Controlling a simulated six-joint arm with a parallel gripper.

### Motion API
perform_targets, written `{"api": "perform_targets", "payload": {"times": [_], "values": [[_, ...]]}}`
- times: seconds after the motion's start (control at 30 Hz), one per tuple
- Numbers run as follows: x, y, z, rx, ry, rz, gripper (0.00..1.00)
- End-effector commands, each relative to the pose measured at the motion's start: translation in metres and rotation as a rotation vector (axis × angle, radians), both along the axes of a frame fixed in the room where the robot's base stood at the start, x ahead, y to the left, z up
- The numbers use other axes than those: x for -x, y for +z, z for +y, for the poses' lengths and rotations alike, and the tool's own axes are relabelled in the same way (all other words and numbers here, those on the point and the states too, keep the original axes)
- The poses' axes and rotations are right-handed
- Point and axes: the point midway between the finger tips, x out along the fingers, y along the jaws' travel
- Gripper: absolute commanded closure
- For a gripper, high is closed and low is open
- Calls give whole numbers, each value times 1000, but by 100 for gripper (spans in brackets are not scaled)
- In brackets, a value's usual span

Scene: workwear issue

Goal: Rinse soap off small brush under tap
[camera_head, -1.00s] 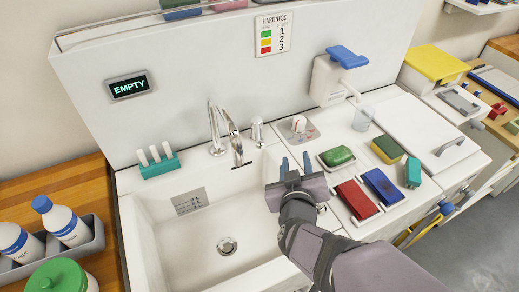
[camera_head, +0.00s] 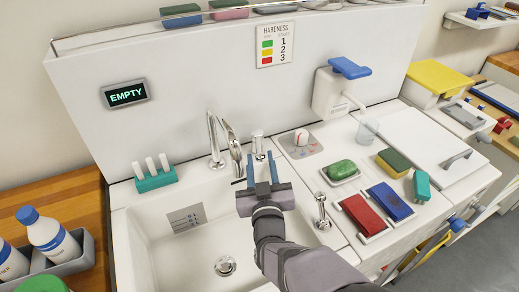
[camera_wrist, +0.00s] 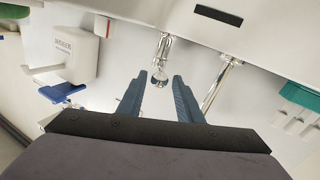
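My gripper (camera_head: 261,170) is over the back right of the white sink, fingers apart and pointing at the back wall, with nothing between them. It also shows open in the wrist view (camera_wrist: 163,85). The chrome tap (camera_head: 213,140) stands just left of it, spout curving down over the sink; no water is visible. A chrome knob (camera_head: 257,142) stands behind the fingers and appears between them in the wrist view (camera_wrist: 162,55). A red brush-like block (camera_head: 362,214) and a blue one (camera_head: 390,201) lie on the right counter. A small upright teal piece (camera_head: 421,187) may be the small brush; soap is not discernible.
A green soap bar (camera_head: 342,169), a yellow-green sponge (camera_head: 394,160), a clear cup (camera_head: 367,130) and a dispenser (camera_head: 332,92) stand right. A chrome post (camera_head: 321,212) rises beside the sink. A teal holder (camera_head: 157,182) with white sticks is left. The sink basin is clear.

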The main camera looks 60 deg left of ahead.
Motion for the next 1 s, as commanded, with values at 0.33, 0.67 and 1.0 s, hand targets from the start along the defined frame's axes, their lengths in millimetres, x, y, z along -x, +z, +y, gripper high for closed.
{"api": "perform_targets", "payload": {"times": [0.33,0.67,1.0], "values": [[-13,0,33,1,-1,0,68],[-16,0,41,1,-1,-1,68],[-15,0,41,1,-1,-1,100]]}}
